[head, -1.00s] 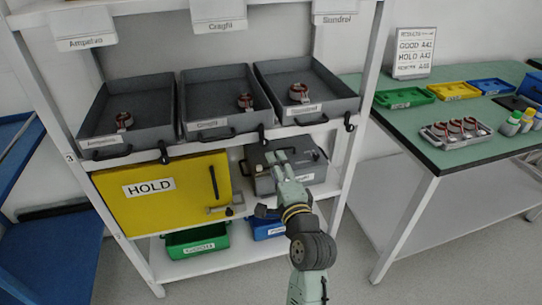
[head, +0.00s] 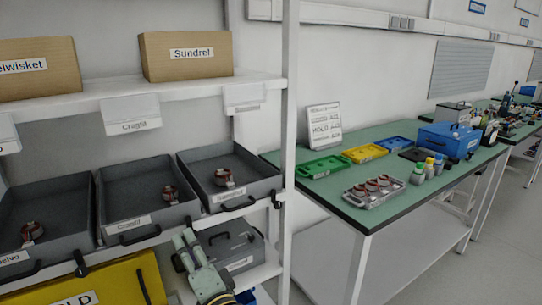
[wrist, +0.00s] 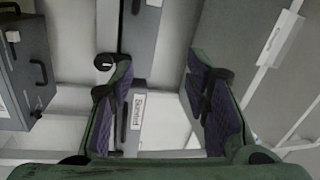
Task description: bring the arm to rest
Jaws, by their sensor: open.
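My gripper (head: 186,243) is at the lower middle of the head view, in front of the rack and just left of a grey lidded case (head: 237,243) on the lower shelf. In the wrist view my gripper (wrist: 160,100) shows its two green fingers with dark ribbed pads, spread apart with nothing between them. A grey bin front with a white label shows beyond the fingers. The forearm below is mostly cut off by the frame's lower edge.
Grey bins, each holding a copper stator, line the shelf above, including the Sundrel bin (head: 262,188). A yellow HOLD panel (head: 120,285) is at lower left. A rack post (head: 289,120) stands to the right. Beyond it is a green-topped table (head: 320,185) with trays and bottles; floor shows at lower right.

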